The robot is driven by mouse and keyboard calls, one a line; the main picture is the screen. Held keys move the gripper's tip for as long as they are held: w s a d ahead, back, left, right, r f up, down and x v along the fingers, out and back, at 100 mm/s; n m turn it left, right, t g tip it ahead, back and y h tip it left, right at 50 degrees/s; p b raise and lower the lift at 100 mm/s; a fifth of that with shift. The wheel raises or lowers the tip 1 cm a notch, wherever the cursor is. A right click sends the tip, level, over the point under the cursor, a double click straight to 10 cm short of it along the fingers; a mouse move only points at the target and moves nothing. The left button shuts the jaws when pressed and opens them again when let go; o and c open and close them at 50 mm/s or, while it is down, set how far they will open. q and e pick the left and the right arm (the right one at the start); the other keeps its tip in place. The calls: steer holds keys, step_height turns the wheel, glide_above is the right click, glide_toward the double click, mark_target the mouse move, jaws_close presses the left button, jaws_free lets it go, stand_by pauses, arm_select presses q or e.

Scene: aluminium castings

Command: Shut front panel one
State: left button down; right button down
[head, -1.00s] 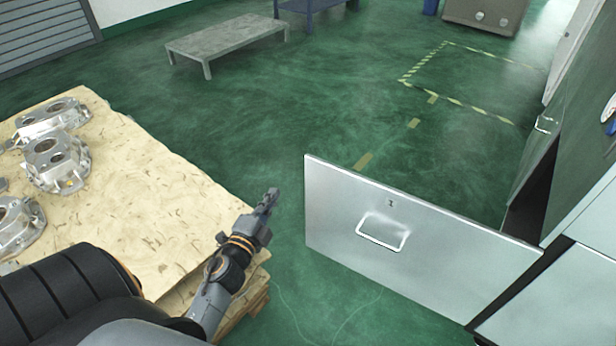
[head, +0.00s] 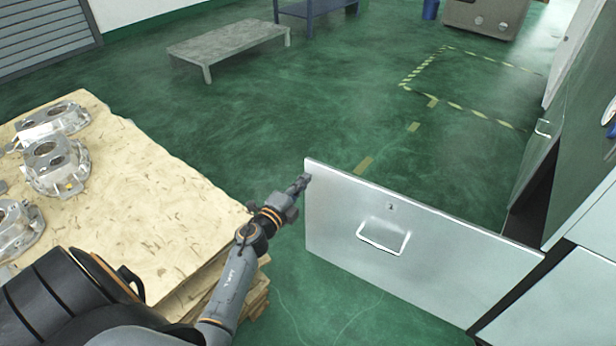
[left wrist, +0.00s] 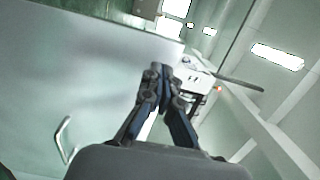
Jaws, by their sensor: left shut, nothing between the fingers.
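Front panel one (head: 350,205) is a flat silver door, swung wide open from the cabinet (head: 555,300) on the right. It has a bar handle (head: 383,240) and a small mark above it. My left gripper (head: 304,181) is shut and empty at the panel's free upper left corner; I cannot tell whether it touches. In the left wrist view the shut fingers (left wrist: 160,72) point upward, with the pale panel (left wrist: 60,80) filling the left side and its handle (left wrist: 63,138) low at the left. My right gripper is not in view.
A wooden pallet-like table (head: 150,190) with several aluminium castings (head: 55,168) stands at the left, close to my left arm. A low grey bench (head: 228,45) is at the back. The green floor (head: 300,110) beyond the panel is clear.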

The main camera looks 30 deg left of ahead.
arm_select(q)
steer(key=shift+w, duration=1.35)
steer(key=shift+w, duration=0.1)
